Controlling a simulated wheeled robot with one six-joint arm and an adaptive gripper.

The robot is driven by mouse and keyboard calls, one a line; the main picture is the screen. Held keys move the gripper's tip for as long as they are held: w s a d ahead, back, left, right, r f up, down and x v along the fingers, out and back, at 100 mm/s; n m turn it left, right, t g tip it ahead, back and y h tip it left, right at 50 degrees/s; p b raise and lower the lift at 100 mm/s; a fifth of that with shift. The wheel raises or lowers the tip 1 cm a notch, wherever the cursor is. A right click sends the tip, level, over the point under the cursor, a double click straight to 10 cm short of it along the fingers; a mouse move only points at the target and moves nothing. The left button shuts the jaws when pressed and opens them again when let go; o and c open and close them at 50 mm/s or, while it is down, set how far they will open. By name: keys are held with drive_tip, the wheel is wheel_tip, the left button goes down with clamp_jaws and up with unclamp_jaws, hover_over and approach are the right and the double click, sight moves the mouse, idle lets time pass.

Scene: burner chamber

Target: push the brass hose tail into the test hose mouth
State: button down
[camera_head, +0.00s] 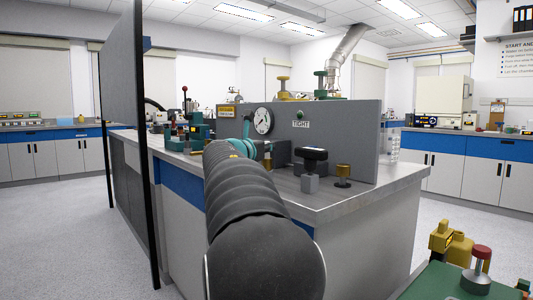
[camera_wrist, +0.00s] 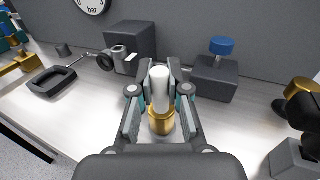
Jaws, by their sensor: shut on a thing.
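In the wrist view my gripper (camera_wrist: 160,75) is shut on a brass piece with a pale cylindrical end, which I take for the brass hose tail (camera_wrist: 160,123). The brass collar is nearer the camera, and the pale end lies between the fingertips. In the head view my gripper (camera_head: 247,147) is mostly hidden behind my arm, near the grey panel, and the held piece cannot be made out. I cannot tell for certain which part is the test hose mouth, or whether the held piece touches anything.
Beyond the fingers stand a dark grey block (camera_wrist: 130,42) with a metal fitting and a block with a blue knob (camera_wrist: 222,46). A black frame (camera_wrist: 50,84) lies left. A black-knobbed valve (camera_head: 314,156) and brass cylinder (camera_head: 342,171) stand right. The grey panel (camera_head: 350,125) closes the back.

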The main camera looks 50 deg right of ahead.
drive_tip(key=shift+r+p, duration=0.3)
drive_tip(key=shift+r, duration=0.45)
wheel_tip(320, 180, up, 3)
drive_tip(key=shift+f+p, duration=0.1)
drive_tip(key=shift+p, duration=0.4)
drive_tip(key=s+d+r+p, duration=0.3)
drive_tip(key=d+r, duration=0.3)
drive_tip(key=d, duration=0.5)
drive_tip(key=shift+s+r+p, duration=0.3)
drive_tip(key=shift+p, duration=0.05)
